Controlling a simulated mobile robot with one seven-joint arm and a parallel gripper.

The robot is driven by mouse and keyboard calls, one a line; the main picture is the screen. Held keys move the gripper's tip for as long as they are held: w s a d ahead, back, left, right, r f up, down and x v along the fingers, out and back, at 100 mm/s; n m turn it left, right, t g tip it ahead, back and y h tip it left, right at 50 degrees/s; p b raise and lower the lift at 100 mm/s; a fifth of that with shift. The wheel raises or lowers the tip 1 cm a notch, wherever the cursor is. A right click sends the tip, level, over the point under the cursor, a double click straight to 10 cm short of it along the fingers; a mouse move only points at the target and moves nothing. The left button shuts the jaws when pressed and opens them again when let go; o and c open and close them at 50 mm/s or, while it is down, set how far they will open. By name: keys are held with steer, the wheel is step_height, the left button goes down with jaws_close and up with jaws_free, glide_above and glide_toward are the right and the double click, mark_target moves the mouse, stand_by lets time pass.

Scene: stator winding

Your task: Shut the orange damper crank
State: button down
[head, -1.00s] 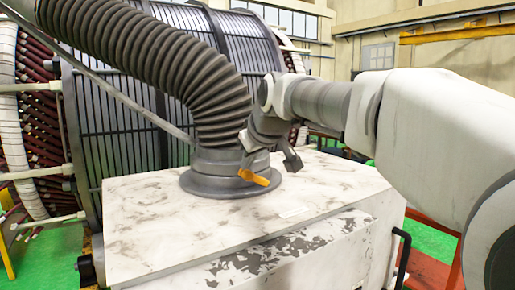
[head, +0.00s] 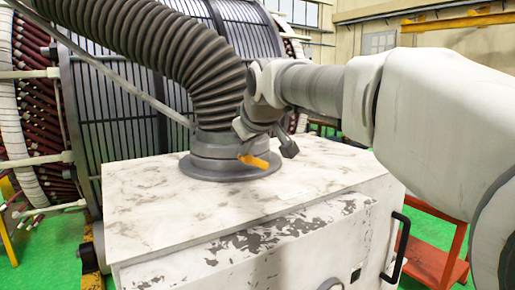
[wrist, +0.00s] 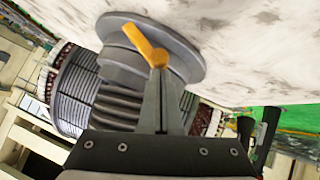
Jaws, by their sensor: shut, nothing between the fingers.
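The orange damper crank (head: 254,161) sits low on the front of the grey round collar (head: 205,163) under the ribbed duct. In the head view it points to the right and slightly down. In the wrist view the crank (wrist: 146,45) is a bent orange lever across the collar (wrist: 185,50). My gripper (wrist: 160,72) is shut and empty, its fingertips at the crank's bend in the wrist view. I cannot tell whether they touch it. In the head view my gripper (head: 242,146) is just above the crank, its fingertips hard to make out.
The collar stands on a white, worn cabinet (head: 140,215) with a black handle (head: 397,245) on its right side. The ribbed duct (head: 165,55) rises to the upper left. A large stator (head: 110,115) stands behind. The cabinet top is otherwise clear.

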steer(key=shift+a+f, duration=0.1)
steer(key=shift+f, duration=0.1)
steer(key=b, duration=0.1)
steer(key=f+h+b, duration=0.1)
steer(key=shift+s+a+f+n+t+b, duration=0.25)
steer(key=shift+s+a+n+t+b, duration=0.05)
steer(key=shift+a+n+t, duration=0.1)
steer(key=shift+s+a+f+b, duration=0.2)
steer(key=shift+a+f+b, duration=0.05)
steer(key=shift+f+b, duration=0.45)
steer(key=shift+s+a+f+b, duration=0.2)
steer(key=shift+a+f+b, duration=0.05)
steer(key=shift+f+b, duration=0.35)
